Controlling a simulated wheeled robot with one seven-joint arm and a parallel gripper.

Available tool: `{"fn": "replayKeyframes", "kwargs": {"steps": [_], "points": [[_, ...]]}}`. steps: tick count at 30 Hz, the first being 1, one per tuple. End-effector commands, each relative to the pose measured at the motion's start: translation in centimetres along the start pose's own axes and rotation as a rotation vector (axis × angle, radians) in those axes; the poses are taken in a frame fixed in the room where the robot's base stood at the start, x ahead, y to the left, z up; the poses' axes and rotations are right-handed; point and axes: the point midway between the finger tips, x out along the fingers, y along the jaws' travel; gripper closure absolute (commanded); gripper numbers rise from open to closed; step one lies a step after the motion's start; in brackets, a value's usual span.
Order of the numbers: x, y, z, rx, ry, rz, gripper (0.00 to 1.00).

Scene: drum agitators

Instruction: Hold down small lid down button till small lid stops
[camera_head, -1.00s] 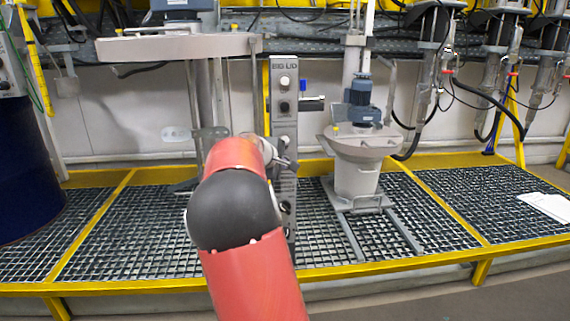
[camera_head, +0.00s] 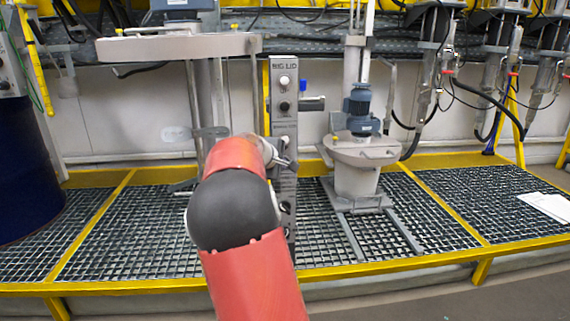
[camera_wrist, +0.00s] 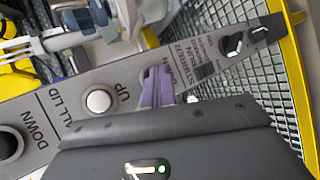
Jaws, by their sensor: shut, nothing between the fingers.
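The control panel (camera_head: 284,90) stands upright mid-picture, titled BIG LID at its top. In the wrist view, my gripper (camera_wrist: 157,86) is shut and empty, its purple fingers against or just before the panel, between the UP and DOWN labels of the small lid section. They hide the small lid down button; I cannot see contact itself. The white small lid up button (camera_wrist: 98,101) is beside them. The small lid (camera_head: 361,149), with a blue motor (camera_head: 361,100) above it, is low over the grey pot (camera_head: 356,181). My arm hides the gripper in the head view.
A black button (camera_wrist: 8,143) marked DOWN sits further along the panel, and stirrer knobs (camera_wrist: 232,44) are on the other side. The big lid (camera_head: 178,46) is raised at left. A blue drum (camera_head: 28,170) stands at far left. Yellow-edged grating (camera_head: 130,240) covers the platform.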

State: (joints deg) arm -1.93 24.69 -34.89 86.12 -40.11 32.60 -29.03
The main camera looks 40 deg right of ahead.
Motion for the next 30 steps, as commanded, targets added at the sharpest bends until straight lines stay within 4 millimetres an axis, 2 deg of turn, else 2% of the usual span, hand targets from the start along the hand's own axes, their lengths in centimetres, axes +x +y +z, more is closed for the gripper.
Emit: {"fn": "replayKeyframes", "kwargs": {"steps": [30], "points": [[-1.3,-1.0,0.9,0.000,0.000,0.000,1.00]]}}
